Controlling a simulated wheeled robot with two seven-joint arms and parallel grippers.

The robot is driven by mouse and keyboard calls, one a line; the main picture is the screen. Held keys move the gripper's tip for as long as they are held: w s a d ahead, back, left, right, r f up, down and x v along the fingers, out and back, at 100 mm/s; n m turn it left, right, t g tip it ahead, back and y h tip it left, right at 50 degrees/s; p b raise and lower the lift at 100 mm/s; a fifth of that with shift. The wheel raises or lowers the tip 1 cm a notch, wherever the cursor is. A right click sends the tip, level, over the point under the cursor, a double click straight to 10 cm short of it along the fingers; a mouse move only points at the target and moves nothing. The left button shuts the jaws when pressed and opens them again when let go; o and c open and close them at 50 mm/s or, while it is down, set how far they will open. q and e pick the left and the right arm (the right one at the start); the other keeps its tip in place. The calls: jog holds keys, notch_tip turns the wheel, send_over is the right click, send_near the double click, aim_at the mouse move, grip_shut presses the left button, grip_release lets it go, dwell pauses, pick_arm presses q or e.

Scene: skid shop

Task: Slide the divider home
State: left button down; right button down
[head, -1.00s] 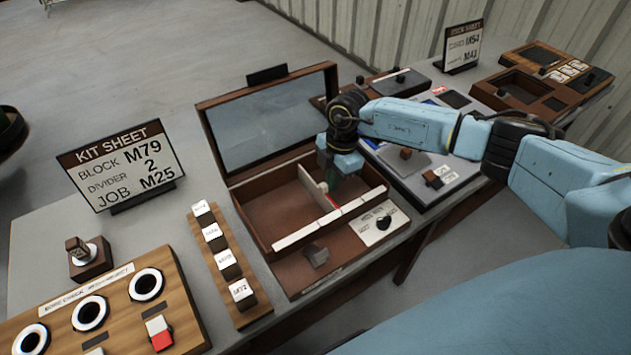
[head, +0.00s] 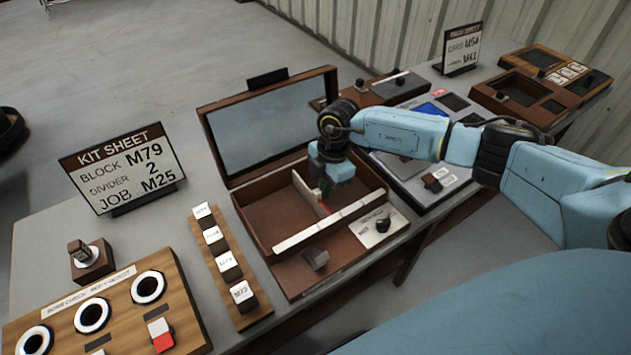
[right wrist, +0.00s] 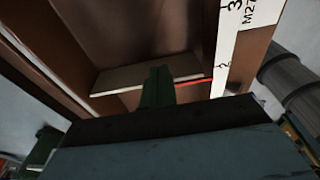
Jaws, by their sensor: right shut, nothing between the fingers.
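The divider (head: 307,191) is a thin pale upright panel standing across the inside of the open brown box (head: 262,217). It also shows in the right wrist view (right wrist: 125,79). A white scale strip (head: 300,236) runs along the box's front edge. In the right wrist view, a short red line (right wrist: 193,82) lies at the divider's scale end, near the strip's figure 2 (right wrist: 226,65). My right gripper (head: 325,189) is shut and empty, down inside the box on the divider's right side. Its fingertips overlap the divider in the right wrist view; contact is unclear. My left gripper is out of view.
The kit sheet (head: 122,168) reads Block M79, Divider 2, Job M25. A rack of labelled blocks (head: 228,266) stands left of the box. The raised lid (head: 270,122) is behind it.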

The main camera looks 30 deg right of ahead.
jog(key=shift+s+a+p, duration=0.1)
jog(key=shift+a+p, duration=0.2)
jog(key=shift+a, duration=0.55)
jog(key=shift+s+a+p, duration=0.1)
jog(key=shift+a+p, duration=0.65)
jog(key=shift+a, duration=0.95)
